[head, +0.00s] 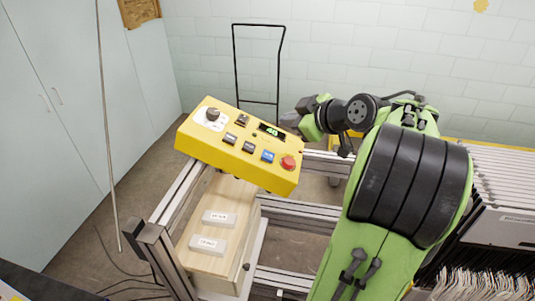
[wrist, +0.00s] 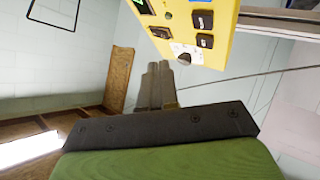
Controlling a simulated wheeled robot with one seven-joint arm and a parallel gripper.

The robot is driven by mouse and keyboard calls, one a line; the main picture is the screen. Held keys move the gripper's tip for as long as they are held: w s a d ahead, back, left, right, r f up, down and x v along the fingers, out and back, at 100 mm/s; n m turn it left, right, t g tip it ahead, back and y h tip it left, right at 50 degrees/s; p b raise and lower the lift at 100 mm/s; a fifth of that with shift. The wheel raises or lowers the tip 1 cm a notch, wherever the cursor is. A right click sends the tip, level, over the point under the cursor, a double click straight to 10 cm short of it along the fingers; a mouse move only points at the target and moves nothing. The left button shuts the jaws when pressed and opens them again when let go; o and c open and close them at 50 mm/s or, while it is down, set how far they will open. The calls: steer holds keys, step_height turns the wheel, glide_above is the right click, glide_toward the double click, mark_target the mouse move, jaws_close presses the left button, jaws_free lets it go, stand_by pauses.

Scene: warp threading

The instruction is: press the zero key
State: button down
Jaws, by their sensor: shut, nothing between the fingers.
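A yellow control panel (head: 228,165) stands tilted on a metal frame. It carries a lit display (head: 271,131) that seems to read 40, a knob (head: 212,114), dark keys (head: 230,138), a blue key (head: 267,156) and a red button (head: 288,162). The key labels are too small to read, so I cannot tell which is the zero key. The panel (wrist: 222,62) also shows at the top right of the wrist view. My gripper (head: 286,119) is at the panel's far right side, partly hidden. In the wrist view my gripper (wrist: 153,68) is shut and empty, apart from the keys.
A wooden box (head: 222,190) with two white labelled blocks (head: 208,245) sits below the panel inside the metal frame (head: 160,245). A black-handled cart (head: 258,62) stands by the tiled wall. Stacked panels (head: 500,190) are at the right.

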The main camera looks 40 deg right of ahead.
steer(key=b, duration=0.7)
glide_toward(265, 149)
steer(key=w, duration=0.3)
steer(key=w+f, duration=0.1)
steer(key=shift+w+d, duration=0.15)
steer(key=shift+d, duration=0.1)
steer(key=shift+w+a+f, duration=0.15)
steer(key=shift+f, duration=0.1)
stand_by(0.8)
steer(key=shift+w+a+f+b, duration=0.1)
steer(key=shift+f+b, duration=0.25)
steer(key=shift+b, duration=0.35)
steer(key=shift+w+a+f+b, duration=0.1)
steer(key=shift+w+f+b, duration=0.05)
steer(key=shift+f+b, duration=0.35)
stand_by(0.3)
steer(key=shift+r, duration=0.25)
steer(key=shift+s+d+r+p, duration=0.2)
steer(key=shift+s+r+p, duration=0.05)
steer(key=shift+r+p, duration=0.4)
steer(key=shift+r, duration=0.1)
